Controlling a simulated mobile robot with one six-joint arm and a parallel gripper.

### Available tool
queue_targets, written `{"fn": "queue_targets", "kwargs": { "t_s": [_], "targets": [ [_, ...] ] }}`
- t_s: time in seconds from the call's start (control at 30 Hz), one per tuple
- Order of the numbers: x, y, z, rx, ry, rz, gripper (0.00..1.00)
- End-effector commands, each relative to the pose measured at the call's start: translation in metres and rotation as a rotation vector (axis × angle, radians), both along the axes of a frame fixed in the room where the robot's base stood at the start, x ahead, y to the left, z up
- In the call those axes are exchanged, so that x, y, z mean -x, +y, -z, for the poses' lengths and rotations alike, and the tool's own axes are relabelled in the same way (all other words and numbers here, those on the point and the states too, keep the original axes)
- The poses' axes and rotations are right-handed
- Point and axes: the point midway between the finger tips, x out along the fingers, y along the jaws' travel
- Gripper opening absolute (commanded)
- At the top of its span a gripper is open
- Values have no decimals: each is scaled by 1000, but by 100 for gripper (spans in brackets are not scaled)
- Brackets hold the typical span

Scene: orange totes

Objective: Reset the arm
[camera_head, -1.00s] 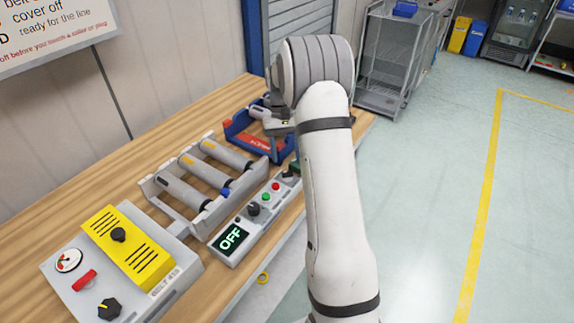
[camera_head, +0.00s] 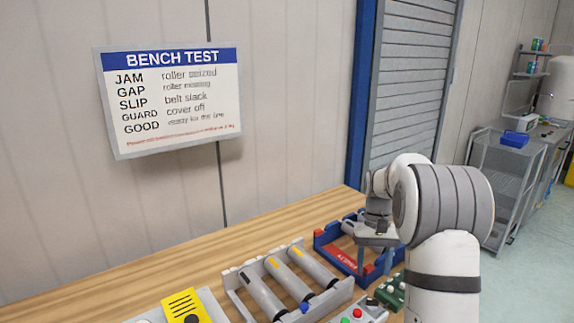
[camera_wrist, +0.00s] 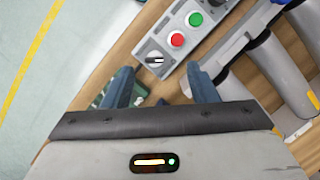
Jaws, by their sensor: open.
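My arm reaches over the wooden bench (camera_head: 190,262) from the right of the head view. My gripper (camera_head: 378,240) hangs over the bench near the blue and red tray (camera_head: 330,236); the arm's thick wrist joint partly covers it. In the wrist view my gripper (camera_wrist: 160,76) shows two dark blue fingers spread apart with nothing held between them. Beyond the fingertips is the control box (camera_wrist: 180,38) with a green button, a red button and a black knob. The control box is cut off at the bottom of the head view (camera_head: 362,312).
A roller frame (camera_head: 236,300) stands left of the control box. A unit with a yellow vented cover (camera_head: 186,305) is cut off at the bottom. A BENCH TEST sign (camera_head: 172,98) hangs on the wall. A wire cart (camera_head: 500,185) stands at the right, beside open floor.

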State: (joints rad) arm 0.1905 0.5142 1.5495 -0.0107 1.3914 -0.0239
Motion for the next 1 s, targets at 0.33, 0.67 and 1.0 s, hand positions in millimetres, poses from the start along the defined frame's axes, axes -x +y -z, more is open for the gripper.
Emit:
{"fn": "queue_targets", "kwargs": {
  "t_s": [0.33,0.67,1.0],
  "targets": [
    [86,46,-66,31,-211,-60,53],
    [179,78,-84,46,-407,-112,53],
    [251,95,-70,48,-562,-150,53]
  ]
}}
